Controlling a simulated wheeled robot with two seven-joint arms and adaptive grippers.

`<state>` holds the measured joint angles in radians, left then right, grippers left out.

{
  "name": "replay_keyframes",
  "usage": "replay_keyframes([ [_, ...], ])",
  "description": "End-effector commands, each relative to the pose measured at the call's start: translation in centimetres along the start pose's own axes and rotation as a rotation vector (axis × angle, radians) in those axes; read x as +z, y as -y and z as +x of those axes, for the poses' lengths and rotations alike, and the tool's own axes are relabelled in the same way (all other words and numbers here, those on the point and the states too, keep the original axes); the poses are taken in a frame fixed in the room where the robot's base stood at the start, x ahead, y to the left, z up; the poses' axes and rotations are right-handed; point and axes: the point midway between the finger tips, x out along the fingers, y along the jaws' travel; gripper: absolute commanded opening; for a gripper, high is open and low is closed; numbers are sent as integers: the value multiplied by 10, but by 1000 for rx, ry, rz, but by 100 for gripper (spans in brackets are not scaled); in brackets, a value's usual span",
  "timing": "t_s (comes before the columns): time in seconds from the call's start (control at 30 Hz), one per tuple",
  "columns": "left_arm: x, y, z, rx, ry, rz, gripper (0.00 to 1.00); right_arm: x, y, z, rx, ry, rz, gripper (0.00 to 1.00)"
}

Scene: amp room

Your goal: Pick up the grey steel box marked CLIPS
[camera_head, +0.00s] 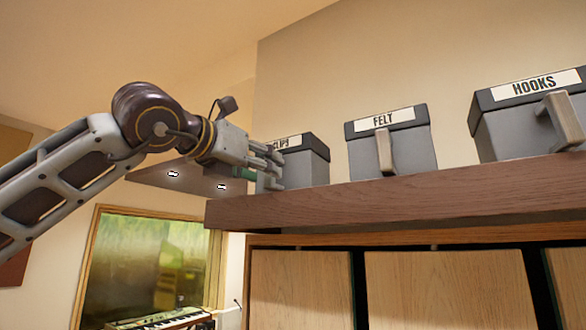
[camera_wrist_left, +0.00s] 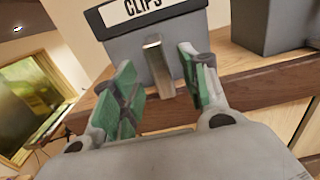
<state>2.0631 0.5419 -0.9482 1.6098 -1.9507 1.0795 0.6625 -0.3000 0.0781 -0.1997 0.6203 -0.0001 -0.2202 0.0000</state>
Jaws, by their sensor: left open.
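The grey steel box marked CLIPS (camera_head: 309,165) stands at the left end of a high wooden shelf, with a dark lid and a white label. In the left wrist view the CLIPS box (camera_wrist_left: 133,50) faces me, its upright metal handle (camera_wrist_left: 158,68) at the front. My left gripper (camera_head: 273,165) is at the front of the box and hides part of it in the head view. In the wrist view the left gripper (camera_wrist_left: 160,85) is open, its green-padded fingers on either side of the handle with gaps visible. My right gripper is not in view.
The box marked FELT (camera_head: 410,152) and the box marked HOOKS (camera_head: 510,135) stand further right on the shelf (camera_head: 400,203). Wooden cabinet doors (camera_head: 445,285) are below. A window (camera_head: 150,260) and a keyboard (camera_head: 160,320) are at lower left.

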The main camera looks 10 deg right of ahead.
Motion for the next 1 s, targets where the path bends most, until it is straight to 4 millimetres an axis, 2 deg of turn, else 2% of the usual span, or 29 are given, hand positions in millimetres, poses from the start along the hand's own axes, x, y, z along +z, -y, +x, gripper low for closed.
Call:
replay_keyframes([
  [0.3,1,0,25,-1,0,1,45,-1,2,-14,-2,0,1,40],
  [0.87,0,0,28,-1,0,0,45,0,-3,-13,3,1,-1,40],
  [1.0,0,0,28,-1,0,0,27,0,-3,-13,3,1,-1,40],
])
